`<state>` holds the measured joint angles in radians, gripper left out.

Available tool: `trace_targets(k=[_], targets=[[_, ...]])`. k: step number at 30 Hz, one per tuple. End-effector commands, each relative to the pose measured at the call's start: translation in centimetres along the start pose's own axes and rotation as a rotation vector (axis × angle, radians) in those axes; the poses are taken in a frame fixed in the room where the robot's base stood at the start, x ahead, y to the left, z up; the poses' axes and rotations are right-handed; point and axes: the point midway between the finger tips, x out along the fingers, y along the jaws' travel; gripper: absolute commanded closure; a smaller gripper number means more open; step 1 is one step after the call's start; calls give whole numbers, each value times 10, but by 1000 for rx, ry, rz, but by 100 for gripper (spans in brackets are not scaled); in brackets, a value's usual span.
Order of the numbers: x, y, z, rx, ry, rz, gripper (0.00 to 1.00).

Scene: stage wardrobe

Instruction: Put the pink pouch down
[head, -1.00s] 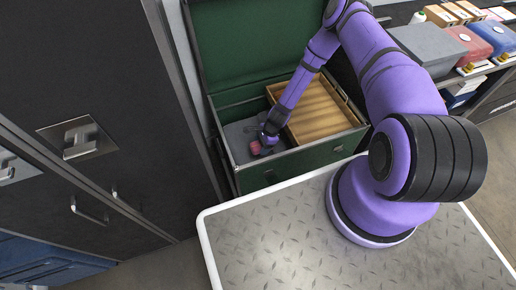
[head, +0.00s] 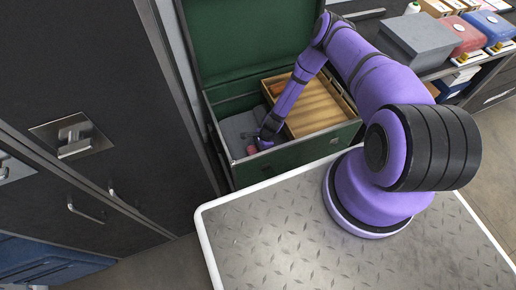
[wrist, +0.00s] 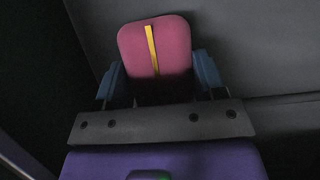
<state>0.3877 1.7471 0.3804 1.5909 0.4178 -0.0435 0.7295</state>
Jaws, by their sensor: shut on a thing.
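The pink pouch (wrist: 172,50) has a yellow strip down its face and sits between the two blue fingers of my gripper (wrist: 162,82) in the wrist view. My gripper is shut on it. In the head view the pouch (head: 252,150) shows as a small pink patch at the end of my gripper (head: 262,144), low inside the open green trunk (head: 290,164). The pouch is over the grey floor (head: 236,132) of the trunk's left part. I cannot tell whether it touches that floor.
A wooden tray (head: 318,106) fills the trunk's right part, beside my forearm. The trunk's green lid (head: 240,40) stands open behind. A dark cabinet (head: 70,90) rises close on the left. A grey box (head: 426,42) sits on the shelf at the right.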

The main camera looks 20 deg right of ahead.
Motion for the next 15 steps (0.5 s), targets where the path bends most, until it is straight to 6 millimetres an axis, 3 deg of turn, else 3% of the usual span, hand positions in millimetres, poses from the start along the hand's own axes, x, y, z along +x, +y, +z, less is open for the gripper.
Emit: trace_targets(k=[2,3,6,15], targets=[[2,0,-1,0,0,0,62],[3,0,-1,0,0,0,34],[2,0,-1,0,0,0,11],[1,0,0,0,0,0,11]])
